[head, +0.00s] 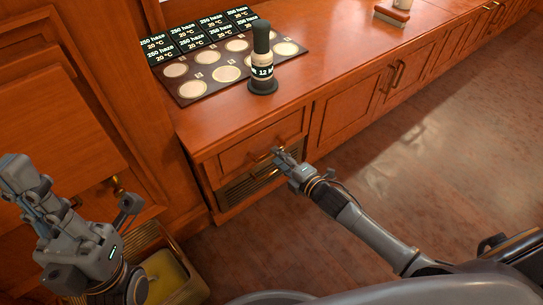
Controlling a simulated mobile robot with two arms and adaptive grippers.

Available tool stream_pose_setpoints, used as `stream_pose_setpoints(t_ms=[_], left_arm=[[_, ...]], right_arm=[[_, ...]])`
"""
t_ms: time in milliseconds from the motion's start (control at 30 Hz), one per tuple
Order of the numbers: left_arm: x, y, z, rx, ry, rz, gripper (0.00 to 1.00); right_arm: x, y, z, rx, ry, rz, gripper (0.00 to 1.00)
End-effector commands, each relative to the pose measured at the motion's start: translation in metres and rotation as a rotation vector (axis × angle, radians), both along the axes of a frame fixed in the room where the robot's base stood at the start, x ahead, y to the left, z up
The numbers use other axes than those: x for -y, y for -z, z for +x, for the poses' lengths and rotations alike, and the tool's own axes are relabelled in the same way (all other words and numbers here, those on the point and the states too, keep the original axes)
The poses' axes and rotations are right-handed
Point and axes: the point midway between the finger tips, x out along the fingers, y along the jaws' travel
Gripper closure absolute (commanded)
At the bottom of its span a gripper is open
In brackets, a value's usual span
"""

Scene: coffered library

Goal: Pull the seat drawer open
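The seat drawer (236,157) is a wooden front in the bench under the long wooden seat top, above a slatted grille. Its front looks flush with the bench. A brass handle (263,156) sits on it. My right gripper (279,156) is at the right part of this handle, its fingertips touching or very close to it. The fingers cover part of the handle, and I cannot tell whether they are closed on it. My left gripper (77,190) is at the lower left, away from the drawer, with its fingers spread and empty.
A bin (196,285) with yellowish contents stands below my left gripper. Cupboard doors (345,108) continue right. The floor (440,165) before them is clear.

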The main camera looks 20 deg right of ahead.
Motion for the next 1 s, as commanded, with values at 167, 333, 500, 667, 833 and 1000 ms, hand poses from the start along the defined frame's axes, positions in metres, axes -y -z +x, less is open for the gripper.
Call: stream_pose_setpoints(t_ms=[167,333,500,667,833,1000], left_arm=[[0.001,0.002,0.002,0.028,-0.002,0.001,1.0],[0.001,-0.001,0.004,0.043,-0.003,0.004,1.0],[0.001,-0.002,0.005,0.044,-0.003,0.005,1.0],[0.001,-0.002,0.005,0.044,-0.003,0.005,1.0],[0.001,-0.002,0.005,0.043,-0.002,0.004,1.0],[0.002,-0.002,0.005,0.043,-0.002,0.004,1.0]], right_arm=[[-0.009,0.008,0.025,0.001,0.0,0.0,0.67],[-0.013,0.009,0.036,-0.001,0.0,0.001,0.67],[-0.014,0.009,0.037,-0.002,0.0,0.0,0.67],[-0.014,0.009,0.037,-0.002,0.0,0.0,0.71],[-0.014,0.009,0.037,-0.001,0.0,0.001,1.0],[-0.014,0.009,0.037,-0.001,0.0,0.001,1.0]])
